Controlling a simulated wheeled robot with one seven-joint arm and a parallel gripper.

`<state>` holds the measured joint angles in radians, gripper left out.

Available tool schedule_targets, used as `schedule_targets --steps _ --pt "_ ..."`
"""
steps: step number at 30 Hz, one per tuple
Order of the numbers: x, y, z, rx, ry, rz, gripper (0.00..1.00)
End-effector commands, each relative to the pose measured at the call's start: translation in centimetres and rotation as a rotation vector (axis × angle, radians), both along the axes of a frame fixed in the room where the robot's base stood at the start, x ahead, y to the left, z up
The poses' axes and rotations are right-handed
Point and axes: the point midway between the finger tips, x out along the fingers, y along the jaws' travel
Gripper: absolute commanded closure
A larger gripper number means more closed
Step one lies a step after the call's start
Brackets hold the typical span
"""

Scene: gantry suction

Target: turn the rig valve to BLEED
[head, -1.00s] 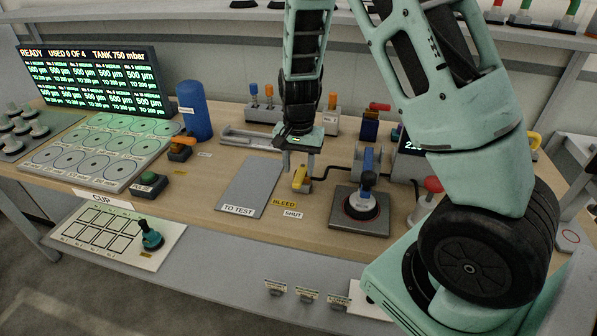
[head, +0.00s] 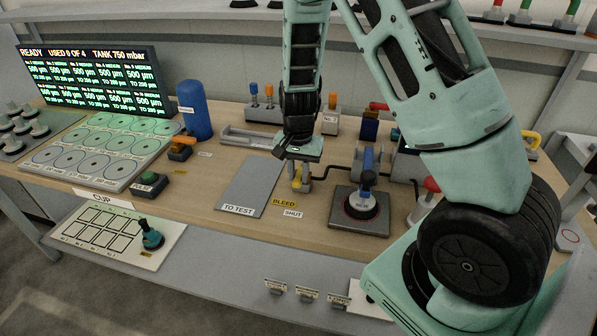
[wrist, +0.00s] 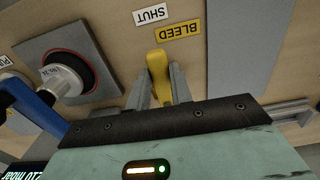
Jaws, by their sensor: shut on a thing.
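The rig valve's yellow handle (head: 297,184) stands on the bench, mostly hidden by my gripper in the head view. In the wrist view the yellow handle (wrist: 157,62) lies between the two grey fingers, and its free end points toward the labels. My gripper (head: 299,179) is shut on the handle; its fingers also show in the wrist view (wrist: 161,88). The yellow BLEED label (head: 284,203) and the white SHUT label (head: 293,214) lie in front of the valve. In the wrist view the BLEED label (wrist: 178,31) is close to the handle's end, with the SHUT label (wrist: 151,14) beyond it.
A grey square pad with a blue-handled suction cup (head: 367,192) stands right of the valve. The grey TO TEST plate (head: 250,186) lies to the left. A black cable runs behind the valve toward the right. A blue cylinder (head: 194,110) stands farther left.

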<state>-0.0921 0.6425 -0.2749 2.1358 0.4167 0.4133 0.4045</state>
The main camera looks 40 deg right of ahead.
Motion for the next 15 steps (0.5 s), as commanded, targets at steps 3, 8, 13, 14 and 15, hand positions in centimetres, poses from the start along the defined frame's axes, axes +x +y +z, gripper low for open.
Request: schedule_targets --steps 3,8,13,14,15 --pt "0.1 0.1 0.1 0.000 0.001 -0.032 1.00" --pt "0.4 0.3 0.2 0.000 0.001 -0.114 1.00" --pt "1.0 0.6 0.3 -0.001 0.002 -0.250 1.00" --pt "1.1 0.6 0.4 -0.001 0.002 -0.277 1.00" --pt "1.3 0.7 0.3 0.000 0.002 -0.316 1.00"
